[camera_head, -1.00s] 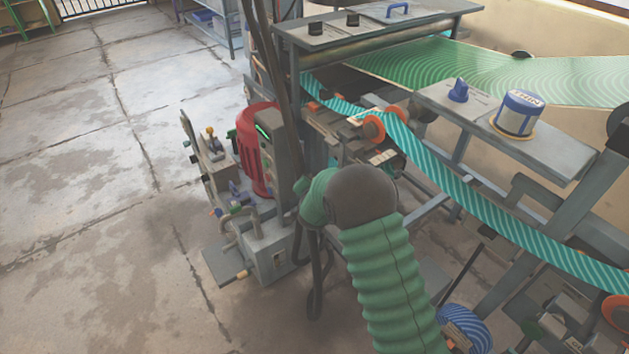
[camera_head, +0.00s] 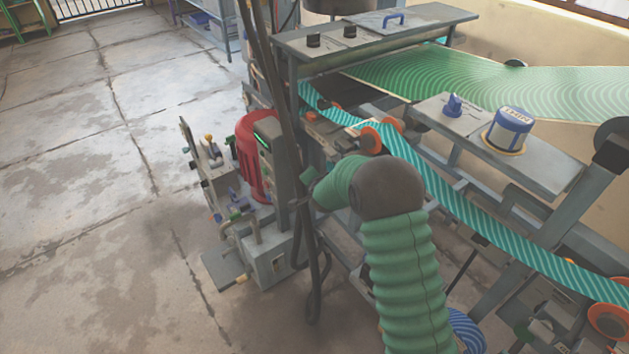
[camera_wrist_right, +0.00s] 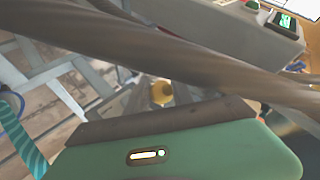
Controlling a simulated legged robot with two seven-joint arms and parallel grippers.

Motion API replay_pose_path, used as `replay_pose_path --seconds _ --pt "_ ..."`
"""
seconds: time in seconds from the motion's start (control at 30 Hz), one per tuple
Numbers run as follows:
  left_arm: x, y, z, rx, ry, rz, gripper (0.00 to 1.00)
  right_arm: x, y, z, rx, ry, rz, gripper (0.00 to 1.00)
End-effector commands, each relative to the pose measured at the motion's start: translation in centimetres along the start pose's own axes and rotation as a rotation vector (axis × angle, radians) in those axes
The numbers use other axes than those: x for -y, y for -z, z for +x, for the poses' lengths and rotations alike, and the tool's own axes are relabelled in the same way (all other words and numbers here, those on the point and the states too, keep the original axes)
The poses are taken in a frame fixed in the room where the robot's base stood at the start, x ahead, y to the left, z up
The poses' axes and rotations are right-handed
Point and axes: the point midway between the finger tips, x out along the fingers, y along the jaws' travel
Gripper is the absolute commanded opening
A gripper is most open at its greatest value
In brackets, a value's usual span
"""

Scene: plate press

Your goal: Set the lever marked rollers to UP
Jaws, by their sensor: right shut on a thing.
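My right gripper (camera_head: 309,187) is at the end of the green bellows arm, beside the grey upright and dark hanging cables of the machine. In the right wrist view, its green finger with a dark pad (camera_wrist_right: 165,121) is right against a yellow knob (camera_wrist_right: 162,93), apparently a lever's end. The gripper is shut on it; the lever's shaft is mostly hidden. No "rollers" marking can be read, and the lever's setting cannot be told. My left gripper is not in view.
A red cylinder (camera_head: 252,157) stands left of the upright. A striped teal web (camera_head: 455,196) runs through the machine past orange rollers (camera_head: 370,140). A shelf holds a blue and white tin (camera_head: 512,125). Thick brown cables (camera_wrist_right: 190,52) cross close to the wrist. Bare floor is free at left.

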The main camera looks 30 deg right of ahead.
Motion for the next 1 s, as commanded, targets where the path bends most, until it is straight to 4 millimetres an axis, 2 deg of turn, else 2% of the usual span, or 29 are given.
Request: replay_pose_path --seconds 0.03,0.1,0.13,0.27,0.63,0.73,0.87,1.0 --pt "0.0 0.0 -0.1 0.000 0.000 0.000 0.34 0.4 1.6 -0.1 -0.032 0.011 0.005 0.00" --pt "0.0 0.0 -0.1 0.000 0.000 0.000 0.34 0.4 1.7 -0.1 -0.032 0.011 0.006 0.00" --pt "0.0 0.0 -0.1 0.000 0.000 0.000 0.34 0.4 1.7 -0.1 -0.032 0.011 0.006 0.32" --pt "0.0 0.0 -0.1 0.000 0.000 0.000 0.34 0.4 1.7 -0.1 -0.032 0.011 0.006 0.49" --pt "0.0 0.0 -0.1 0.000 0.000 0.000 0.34 0.4 1.4 -0.1 -0.029 0.010 0.004 0.49" --pt "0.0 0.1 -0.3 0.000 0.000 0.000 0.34 0.5 1.4 -0.8 -0.028 0.010 0.004 0.49" --pt "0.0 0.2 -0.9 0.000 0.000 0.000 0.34 0.6 1.3 -3.5 -0.024 0.010 0.003 0.49" --pt "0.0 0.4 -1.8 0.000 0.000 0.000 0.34 0.7 1.1 -7.7 -0.021 0.010 0.003 0.49"
